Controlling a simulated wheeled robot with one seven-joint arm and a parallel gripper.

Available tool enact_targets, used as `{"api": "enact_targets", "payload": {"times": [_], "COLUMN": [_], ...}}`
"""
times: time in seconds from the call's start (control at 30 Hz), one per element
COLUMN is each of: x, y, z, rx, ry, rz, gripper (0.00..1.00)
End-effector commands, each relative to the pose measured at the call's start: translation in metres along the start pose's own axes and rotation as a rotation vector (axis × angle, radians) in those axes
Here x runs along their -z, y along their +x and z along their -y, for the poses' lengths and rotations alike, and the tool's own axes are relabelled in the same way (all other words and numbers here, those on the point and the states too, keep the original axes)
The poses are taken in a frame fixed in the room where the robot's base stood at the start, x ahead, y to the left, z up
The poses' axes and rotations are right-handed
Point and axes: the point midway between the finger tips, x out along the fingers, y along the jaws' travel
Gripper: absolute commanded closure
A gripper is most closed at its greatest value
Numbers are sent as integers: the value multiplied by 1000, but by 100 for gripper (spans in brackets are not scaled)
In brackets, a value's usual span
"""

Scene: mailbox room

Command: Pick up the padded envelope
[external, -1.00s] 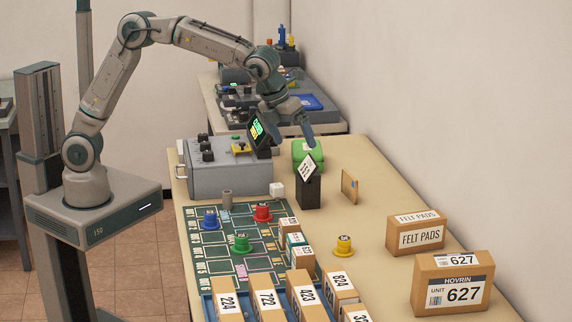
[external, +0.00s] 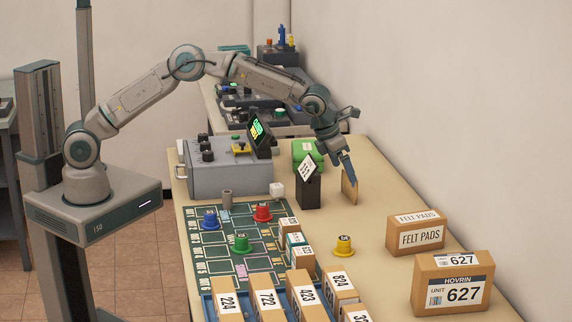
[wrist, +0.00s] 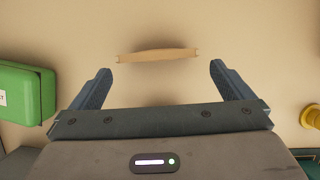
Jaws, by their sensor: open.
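The padded envelope (external: 349,189) is a small tan-brown packet standing on its edge on the table, right of the black sign holder. My gripper (external: 350,165) is above it and partly covers its upper part in the external view. In the wrist view the envelope (wrist: 158,55) shows edge-on as a thin tan strip. My gripper's fingers (wrist: 160,82) are spread wide apart there, with the envelope ahead of the gap between their tips. Nothing is between the fingers.
A black holder with a white sign (external: 308,185) stands close left of the envelope. A green box (external: 304,153) is behind it. A yellow stamp-like piece (external: 343,246) and a felt pads box (external: 415,234) stand nearer. Bare table lies right of the envelope.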

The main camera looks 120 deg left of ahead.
Motion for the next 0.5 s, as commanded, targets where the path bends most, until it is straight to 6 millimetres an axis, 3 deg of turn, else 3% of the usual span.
{"api": "enact_targets", "payload": {"times": [0.23, 0.5], "x": [-2, -5], "y": [15, 48], "z": [-1, -3], "rx": [-1, -1], "ry": [-1, -2], "rz": [-1, -2], "gripper": [0, 0]}}
